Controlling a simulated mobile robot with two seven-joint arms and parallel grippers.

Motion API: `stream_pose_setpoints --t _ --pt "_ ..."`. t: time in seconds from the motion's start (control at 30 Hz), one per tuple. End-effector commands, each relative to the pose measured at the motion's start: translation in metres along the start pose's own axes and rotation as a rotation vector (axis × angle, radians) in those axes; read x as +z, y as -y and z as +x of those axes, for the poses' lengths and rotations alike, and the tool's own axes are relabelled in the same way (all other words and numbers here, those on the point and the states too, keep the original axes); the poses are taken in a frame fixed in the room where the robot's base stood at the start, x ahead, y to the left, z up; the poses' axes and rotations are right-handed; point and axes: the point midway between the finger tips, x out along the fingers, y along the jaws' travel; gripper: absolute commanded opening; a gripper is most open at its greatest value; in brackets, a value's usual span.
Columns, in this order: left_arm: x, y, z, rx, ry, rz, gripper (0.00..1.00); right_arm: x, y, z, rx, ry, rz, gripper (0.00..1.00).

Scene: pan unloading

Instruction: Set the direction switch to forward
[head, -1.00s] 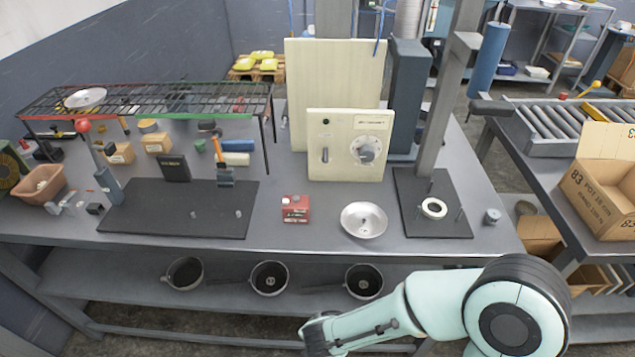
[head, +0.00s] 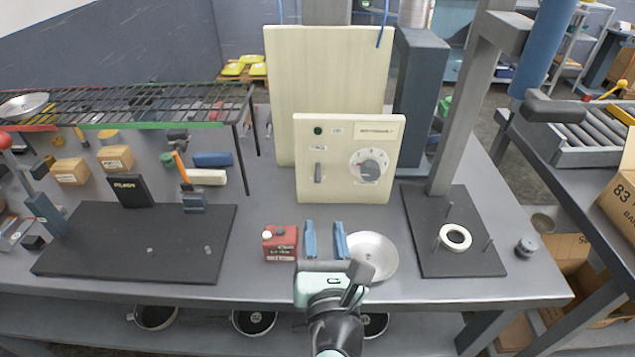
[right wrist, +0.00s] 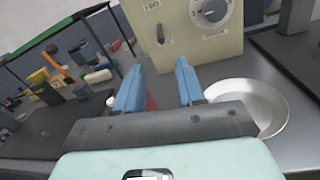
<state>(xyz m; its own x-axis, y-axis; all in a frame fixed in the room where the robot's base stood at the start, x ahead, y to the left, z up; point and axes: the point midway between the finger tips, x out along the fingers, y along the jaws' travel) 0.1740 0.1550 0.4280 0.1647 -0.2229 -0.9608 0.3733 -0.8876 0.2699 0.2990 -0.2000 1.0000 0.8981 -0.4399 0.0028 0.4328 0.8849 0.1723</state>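A cream control panel (head: 347,158) stands upright on the table. My right gripper (head: 326,238) is open and empty, in front of the panel and below the switch. In the right wrist view the two blue fingers (right wrist: 157,88) point towards the panel (right wrist: 190,32), apart from it. The lever switch (right wrist: 160,34) shows just beyond the fingers. The switch labels are too small to read. My left gripper is not in view.
A red box (head: 280,244) stands left of the gripper and a metal dish (head: 371,257) lies to its right. A press stand with a dark base (head: 455,262) is further right. A black board (head: 130,243) and wire rack (head: 140,103) are at left.

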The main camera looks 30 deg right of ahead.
Motion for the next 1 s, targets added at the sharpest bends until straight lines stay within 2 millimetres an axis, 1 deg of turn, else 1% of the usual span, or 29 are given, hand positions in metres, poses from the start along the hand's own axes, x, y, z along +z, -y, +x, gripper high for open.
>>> stream_pose_setpoints --t 0.03,0.3,0.4,0.5,0.6,0.7,1.0 --pt "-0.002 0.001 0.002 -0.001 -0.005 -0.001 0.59 -0.002 0.001 0.010 -0.005 -0.002 0.000 0.39" --pt "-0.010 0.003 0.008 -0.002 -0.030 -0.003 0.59 -0.003 0.002 0.068 -0.006 -0.003 -0.001 0.39" --pt "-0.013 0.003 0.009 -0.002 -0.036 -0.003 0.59 -0.002 0.001 0.087 -0.005 -0.003 0.000 0.39" --pt "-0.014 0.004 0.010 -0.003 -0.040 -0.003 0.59 -0.002 0.001 0.101 -0.004 -0.003 0.000 0.39" --pt "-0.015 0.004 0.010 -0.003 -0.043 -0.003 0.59 -0.002 0.001 0.111 -0.003 -0.003 0.000 0.39" --pt "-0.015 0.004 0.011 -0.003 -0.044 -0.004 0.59 -0.001 0.001 0.116 -0.001 -0.002 0.000 0.39" --pt "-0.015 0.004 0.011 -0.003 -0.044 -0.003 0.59 -0.001 0.001 0.118 -0.002 -0.002 0.000 0.39"
